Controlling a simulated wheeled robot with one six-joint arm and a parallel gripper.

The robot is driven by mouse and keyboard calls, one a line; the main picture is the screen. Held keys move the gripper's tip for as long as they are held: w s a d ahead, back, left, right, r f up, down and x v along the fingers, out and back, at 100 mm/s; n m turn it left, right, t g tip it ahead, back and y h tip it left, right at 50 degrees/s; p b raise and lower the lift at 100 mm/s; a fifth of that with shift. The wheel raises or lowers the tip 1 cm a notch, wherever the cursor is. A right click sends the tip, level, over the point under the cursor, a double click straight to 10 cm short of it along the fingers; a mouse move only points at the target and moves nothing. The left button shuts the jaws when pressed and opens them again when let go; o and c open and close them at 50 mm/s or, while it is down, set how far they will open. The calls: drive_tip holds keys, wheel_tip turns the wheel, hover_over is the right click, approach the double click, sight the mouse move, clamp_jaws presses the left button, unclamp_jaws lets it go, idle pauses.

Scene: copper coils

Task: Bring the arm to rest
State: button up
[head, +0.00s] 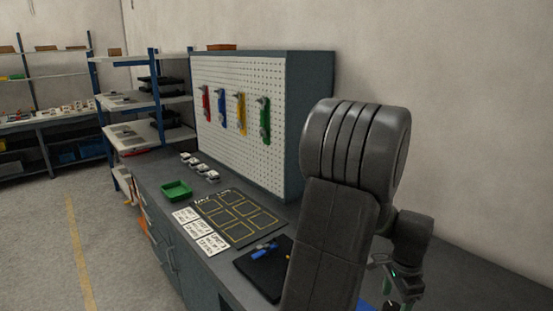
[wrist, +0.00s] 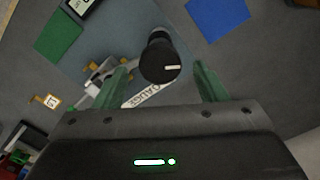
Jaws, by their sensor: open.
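My arm (head: 335,215) rises large and dark in the right half of the head view, folded at its upper joint with the wrist hanging down behind it. My gripper (wrist: 158,70) shows in the wrist view with its two green fingers spread apart. A black round knob-like part with a white mark (wrist: 160,58) appears between the fingers; I cannot tell its distance, and neither finger visibly touches it. In the head view the gripper is low at the right, mostly cut off by the frame and partly hidden by my arm.
A workbench holds a green tray (head: 176,190), white label cards (head: 200,230), a dark mat with yellow outlines (head: 250,222) and a black tray (head: 250,277) with a blue item. A pegboard (head: 222,130) stands behind. In the wrist view, green (wrist: 60,35) and blue (wrist: 218,18) patches lie below.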

wheel_tip(320, 180, down, 3)
drive_tip(key=shift+r+b, duration=0.1)
drive_tip(key=shift+b, duration=0.65)
drive_tip(key=shift+r+n+p, duration=0.25)
drive_tip(key=shift+n+p, duration=0.05)
drive_tip(key=shift+n, duration=0.5)
